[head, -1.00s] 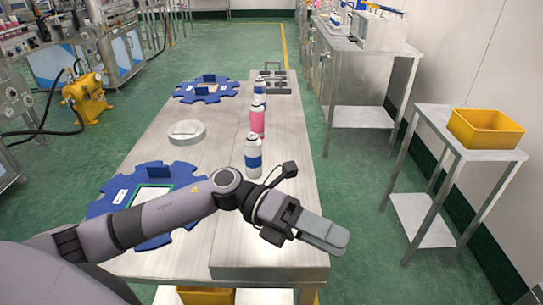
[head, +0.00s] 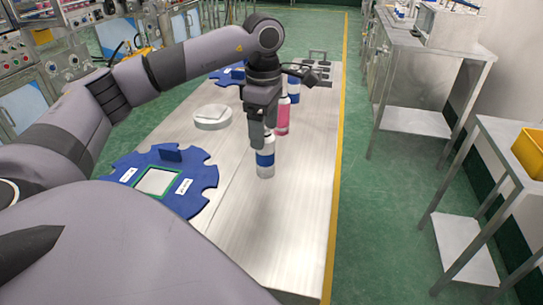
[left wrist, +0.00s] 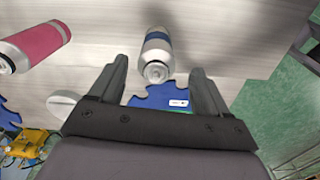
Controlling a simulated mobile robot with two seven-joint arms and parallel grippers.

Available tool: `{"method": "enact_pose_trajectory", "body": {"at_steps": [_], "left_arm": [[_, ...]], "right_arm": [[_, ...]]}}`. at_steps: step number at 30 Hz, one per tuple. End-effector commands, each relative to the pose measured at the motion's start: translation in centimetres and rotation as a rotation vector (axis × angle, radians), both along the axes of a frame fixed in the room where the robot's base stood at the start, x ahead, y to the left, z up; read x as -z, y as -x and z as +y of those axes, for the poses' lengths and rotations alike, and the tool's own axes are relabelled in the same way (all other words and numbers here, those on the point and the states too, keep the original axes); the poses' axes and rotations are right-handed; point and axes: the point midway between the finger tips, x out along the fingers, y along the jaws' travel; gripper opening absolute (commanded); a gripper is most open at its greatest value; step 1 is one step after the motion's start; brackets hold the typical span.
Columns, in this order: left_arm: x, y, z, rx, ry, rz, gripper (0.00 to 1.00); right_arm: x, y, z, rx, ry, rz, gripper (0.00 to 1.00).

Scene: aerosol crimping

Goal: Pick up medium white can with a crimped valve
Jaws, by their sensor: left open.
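A white can with a blue band (head: 265,160) stands upright on the metal table, nearest of the row of cans. My left gripper (head: 264,136) points down at its top and overlaps it in the head view. In the left wrist view the can (left wrist: 157,45) shows its metal valve top between the two spread fingers (left wrist: 158,68). The left gripper is open and holds nothing; I cannot tell whether a finger touches the can. My right gripper is not in view.
A pink can (head: 283,118) stands just behind, and another blue-banded can (head: 294,88) behind that. A round grey dish (head: 212,117) and a blue notched fixture (head: 198,190) lie to the left. The table's near right part is clear. A yellow bin (head: 530,150) stands at right.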

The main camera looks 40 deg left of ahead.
Motion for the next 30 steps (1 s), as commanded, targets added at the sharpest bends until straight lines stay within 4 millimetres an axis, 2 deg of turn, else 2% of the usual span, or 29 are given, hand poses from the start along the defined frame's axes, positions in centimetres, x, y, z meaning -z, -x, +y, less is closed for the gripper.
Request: {"method": "enact_pose_trajectory", "body": {"at_steps": [12, 21, 23, 24, 27, 30], "left_arm": [[5.5, -0.4, 0.3, 0.001, 0.003, 0.001, 0.77], [6.1, -0.4, 0.3, 0.001, 0.003, -0.001, 0.77], [6.1, -0.4, 0.3, 0.001, 0.003, -0.001, 0.61], [6.1, -0.4, 0.3, 0.001, 0.004, -0.002, 0.47], [6.1, -0.4, 0.3, 0.001, 0.004, -0.002, 0.17], [6.1, -0.4, 0.3, 0.001, 0.004, -0.002, 0.17]], "right_arm": [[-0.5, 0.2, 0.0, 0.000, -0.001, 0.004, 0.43], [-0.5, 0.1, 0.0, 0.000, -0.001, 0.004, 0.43], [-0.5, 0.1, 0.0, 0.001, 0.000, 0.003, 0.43], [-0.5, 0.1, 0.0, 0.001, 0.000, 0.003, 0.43], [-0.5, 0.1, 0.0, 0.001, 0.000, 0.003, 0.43], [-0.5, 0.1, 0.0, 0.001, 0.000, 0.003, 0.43]]}}
